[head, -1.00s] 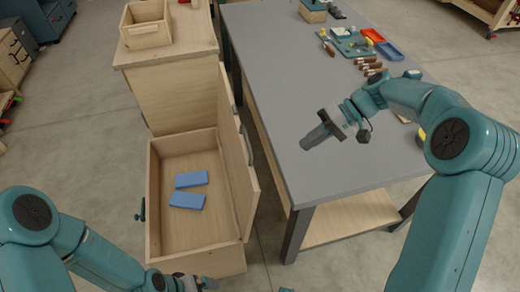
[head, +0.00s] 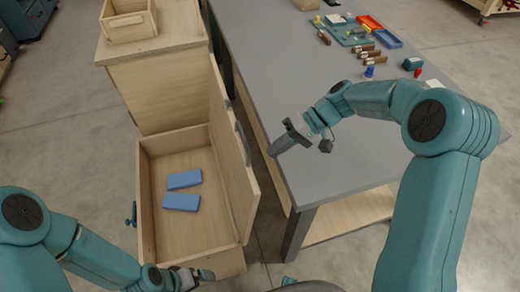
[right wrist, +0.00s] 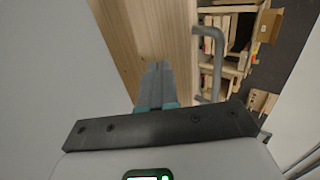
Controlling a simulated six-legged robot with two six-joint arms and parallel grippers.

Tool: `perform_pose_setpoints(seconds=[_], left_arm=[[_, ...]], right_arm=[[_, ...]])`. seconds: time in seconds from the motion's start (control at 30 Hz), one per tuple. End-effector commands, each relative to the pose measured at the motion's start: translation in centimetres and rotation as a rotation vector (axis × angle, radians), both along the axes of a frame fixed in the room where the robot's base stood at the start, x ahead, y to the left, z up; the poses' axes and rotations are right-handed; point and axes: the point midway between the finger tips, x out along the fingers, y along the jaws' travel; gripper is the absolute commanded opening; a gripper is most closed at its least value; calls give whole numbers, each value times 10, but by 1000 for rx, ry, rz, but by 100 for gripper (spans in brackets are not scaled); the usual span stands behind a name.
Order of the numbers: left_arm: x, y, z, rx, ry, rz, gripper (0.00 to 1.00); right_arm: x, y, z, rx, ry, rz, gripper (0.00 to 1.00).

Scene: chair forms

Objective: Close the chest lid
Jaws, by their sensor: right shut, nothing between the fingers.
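The wooden chest (head: 160,240) stands open on the floor in the head view. Its lid (head: 228,170) is raised on the right side, facing the grey table, with a grey handle (head: 242,142) on its outer side. Two blue blocks (head: 184,180) lie inside the chest. My right gripper (head: 272,151) is shut and empty at the table's left edge, right of the lid and apart from it. In the right wrist view its fingers (right wrist: 157,82) point toward a wooden panel with a grey bar handle. My left gripper (head: 205,275) is low by the chest's front edge; its jaws are unclear.
The grey table (head: 340,170) stands close to the right of the lid, with a narrow gap. Tools and a blue tray (head: 387,39) lie at its far side. A wooden cabinet (head: 160,90) carrying an open box (head: 130,27) stands behind the chest. Floor on the left is clear.

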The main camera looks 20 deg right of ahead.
Motion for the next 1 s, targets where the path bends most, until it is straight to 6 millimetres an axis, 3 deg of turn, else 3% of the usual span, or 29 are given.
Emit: perform_pose_setpoints(seconds=[0.1,0.3,0.8,1.0], left_arm=[[0,0,4,0,0,0,100],[0,0,6,0,0,0,100],[0,0,7,0,0,0,100],[0,0,14,0,0,0,100]], right_arm=[[0,21,-2,0,0,5,0],[2,42,1,-1,0,2,0],[4,48,1,-4,0,2,0],[4,66,7,-52,4,7,0]])
